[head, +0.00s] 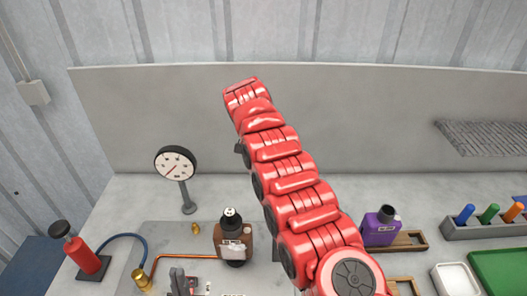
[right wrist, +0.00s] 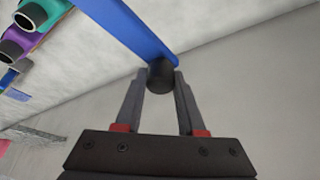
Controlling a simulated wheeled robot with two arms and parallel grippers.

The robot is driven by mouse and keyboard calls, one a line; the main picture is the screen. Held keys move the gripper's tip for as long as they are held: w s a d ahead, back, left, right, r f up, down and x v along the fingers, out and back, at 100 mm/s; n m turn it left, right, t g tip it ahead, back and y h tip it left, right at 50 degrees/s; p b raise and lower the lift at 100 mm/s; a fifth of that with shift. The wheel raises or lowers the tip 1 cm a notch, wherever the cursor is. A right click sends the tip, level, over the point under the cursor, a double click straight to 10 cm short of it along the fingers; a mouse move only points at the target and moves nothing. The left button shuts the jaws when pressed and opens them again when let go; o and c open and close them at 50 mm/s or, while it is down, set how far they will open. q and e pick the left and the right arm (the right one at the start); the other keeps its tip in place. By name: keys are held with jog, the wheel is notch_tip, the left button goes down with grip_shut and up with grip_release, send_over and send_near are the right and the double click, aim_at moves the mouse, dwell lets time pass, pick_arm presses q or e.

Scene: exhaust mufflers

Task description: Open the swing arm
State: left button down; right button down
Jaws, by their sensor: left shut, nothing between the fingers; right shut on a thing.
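The swing arm shows as a blue bar (right wrist: 128,28) in the right wrist view, running from the top edge to a dark round knob (right wrist: 161,75). My right gripper (right wrist: 161,88) is shut on this knob, one finger on each side. In the head view my red right arm crosses the middle, and neither the blue bar nor the right gripper can be made out.

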jog(key=c, duration=0.5)
grip_release()
jog(key=shift+r+b, duration=0.25)
jog(key=shift+b, duration=0.15)
jog(key=shift+b+v, duration=1)
jog(key=p+v, duration=0.4)
jog(key=v, duration=1.1)
jog(key=shift+p, duration=0.4)
jog(key=shift+s+d+f, duration=0.1)
jog(key=shift+s+f, duration=0.05)
